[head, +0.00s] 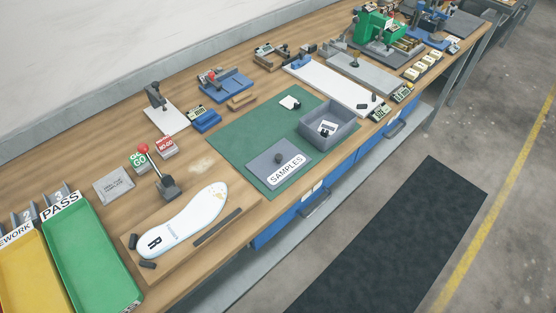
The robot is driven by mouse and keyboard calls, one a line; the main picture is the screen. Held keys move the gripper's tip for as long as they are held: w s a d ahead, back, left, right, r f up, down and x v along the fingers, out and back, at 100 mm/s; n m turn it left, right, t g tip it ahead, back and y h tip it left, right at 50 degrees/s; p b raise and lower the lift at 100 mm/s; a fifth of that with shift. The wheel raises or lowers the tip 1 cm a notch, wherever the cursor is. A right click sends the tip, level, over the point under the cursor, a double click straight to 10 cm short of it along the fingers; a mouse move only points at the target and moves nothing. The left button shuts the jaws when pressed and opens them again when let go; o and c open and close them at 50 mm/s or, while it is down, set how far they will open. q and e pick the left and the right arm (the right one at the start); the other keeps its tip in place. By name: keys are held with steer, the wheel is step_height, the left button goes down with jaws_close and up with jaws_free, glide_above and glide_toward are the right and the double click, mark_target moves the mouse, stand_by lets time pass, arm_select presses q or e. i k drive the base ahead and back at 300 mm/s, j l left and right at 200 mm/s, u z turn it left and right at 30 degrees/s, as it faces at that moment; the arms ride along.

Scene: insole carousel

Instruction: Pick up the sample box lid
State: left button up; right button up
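The sample box lid (264,173) is a flat grey panel with a dark round knob (278,158) and a white "SAMPLES" label (286,169). It lies flat on the near part of the green mat (227,133). The open grey sample box (344,134) stands on the mat to the right of the lid, with a small white and dark item (327,128) inside. Neither of my grippers shows in the head view.
A white insole marked R (190,220) lies on a wooden board left of the lid. A red-knobbed lever (168,187) stands behind it. Green (98,254) and yellow (30,277) trays are at far left. A white card (290,102) lies on the mat.

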mark_target(279, 162)
steer(key=i+l+u, duration=0.3)
steer(key=l, duration=0.3)
steer(key=l+u, duration=0.3)
steer(key=l, duration=0.25)
steer(key=l+u, duration=0.35)
steer(key=l, duration=0.3)
steer(key=i, duration=0.05)
